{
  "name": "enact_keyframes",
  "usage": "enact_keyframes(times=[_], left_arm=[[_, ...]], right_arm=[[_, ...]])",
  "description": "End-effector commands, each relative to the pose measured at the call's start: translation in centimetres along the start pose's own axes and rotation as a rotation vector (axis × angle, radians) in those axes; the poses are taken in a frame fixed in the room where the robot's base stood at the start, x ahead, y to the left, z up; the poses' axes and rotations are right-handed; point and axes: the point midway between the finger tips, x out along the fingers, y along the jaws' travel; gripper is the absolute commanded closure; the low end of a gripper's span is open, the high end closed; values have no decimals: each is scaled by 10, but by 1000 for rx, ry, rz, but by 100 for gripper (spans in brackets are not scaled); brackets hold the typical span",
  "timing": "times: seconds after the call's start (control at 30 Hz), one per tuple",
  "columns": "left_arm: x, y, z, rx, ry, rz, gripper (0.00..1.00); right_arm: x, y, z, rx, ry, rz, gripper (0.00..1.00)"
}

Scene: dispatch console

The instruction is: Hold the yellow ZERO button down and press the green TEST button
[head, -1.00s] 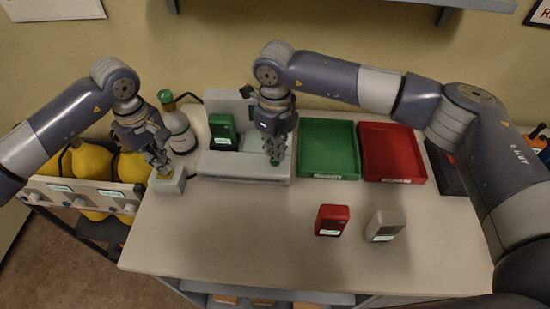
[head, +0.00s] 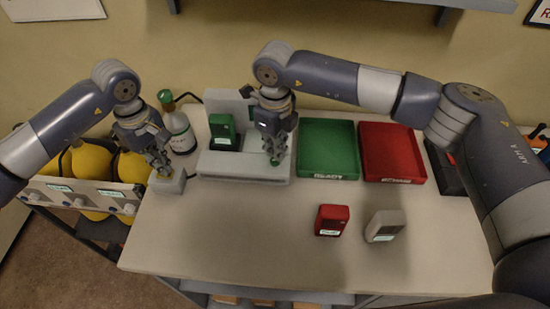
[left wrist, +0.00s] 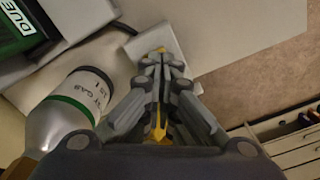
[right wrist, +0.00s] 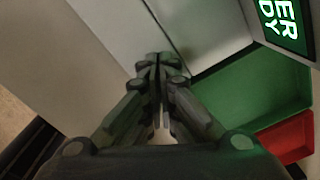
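The yellow ZERO button (left wrist: 161,50) is on a small grey box (head: 168,186) at the table's left edge. My left gripper (head: 163,170) points down at it with its fingertips together, at or on the button; the button is mostly hidden, and I cannot tell how far it is pressed. The green TEST button (head: 275,161) is on the right part of the grey test station's base (head: 225,168). My right gripper (head: 274,155) is shut and empty, its tips right at the button. The button is hidden in the right wrist view, where the fingertips (right wrist: 158,60) meet.
A green device (head: 223,131) stands in the station. A gas bottle (head: 180,132) stands between the station and my left gripper. A green tray (head: 329,148) and a red tray (head: 391,152) lie right of the station. Red (head: 332,219) and grey (head: 384,225) devices stand in front.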

Motion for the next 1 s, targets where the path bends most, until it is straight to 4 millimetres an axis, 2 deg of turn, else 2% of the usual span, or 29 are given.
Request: enact_keyframes(times=[1.0], left_arm=[[16,0,0,0,0,0,100]], right_arm=[[0,0,0,0,0,0,100]])
